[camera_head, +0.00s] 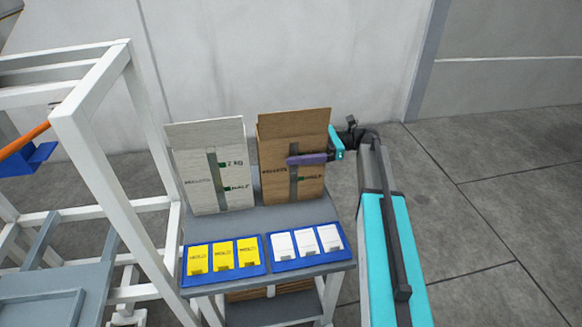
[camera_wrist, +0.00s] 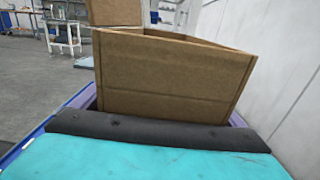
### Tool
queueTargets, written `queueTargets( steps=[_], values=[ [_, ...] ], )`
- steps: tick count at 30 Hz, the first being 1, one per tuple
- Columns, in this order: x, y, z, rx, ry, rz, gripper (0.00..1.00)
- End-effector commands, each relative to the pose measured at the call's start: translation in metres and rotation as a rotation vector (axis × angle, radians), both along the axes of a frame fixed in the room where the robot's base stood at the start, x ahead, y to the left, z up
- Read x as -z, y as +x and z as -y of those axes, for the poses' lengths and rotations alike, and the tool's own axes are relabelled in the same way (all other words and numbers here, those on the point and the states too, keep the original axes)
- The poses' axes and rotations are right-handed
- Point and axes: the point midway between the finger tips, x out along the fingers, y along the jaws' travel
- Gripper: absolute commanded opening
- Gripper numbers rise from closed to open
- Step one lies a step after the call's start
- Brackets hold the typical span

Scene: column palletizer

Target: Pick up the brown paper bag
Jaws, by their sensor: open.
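The brown paper bag (camera_head: 285,185) stands upright on the right of a small grey stand, with its top flap raised at the back. It carries dark print and a vertical strip. My gripper (camera_head: 308,158) reaches it from the right side, open. One purple finger lies across the bag's front near the upper part; the other is hidden. In the wrist view the bag (camera_wrist: 165,78) fills the middle, with purple at both sides of it, so the fingers are around it. Contact with the bag cannot be told.
A white bag (camera_head: 205,180) stands close on the left. In front lie blue trays with yellow cards (camera_head: 222,257) and white cards (camera_head: 306,241) on the stand (camera_head: 275,216). A white frame (camera_head: 110,165) is at the left. The floor at the right is clear.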

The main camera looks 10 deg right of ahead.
Motion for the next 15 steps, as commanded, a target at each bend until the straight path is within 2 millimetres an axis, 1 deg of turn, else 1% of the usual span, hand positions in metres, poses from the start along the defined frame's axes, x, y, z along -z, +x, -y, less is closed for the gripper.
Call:
queueTargets(
  steps=[13, 15],
  values=[
    [-0.0001, 0.0, 0.0005, 0.0, 0.0, 0.0, 0.92],
    [-0.0001, 0.0, 0.0005, 0.0, 0.0, 0.0, 0.8]
  ],
)
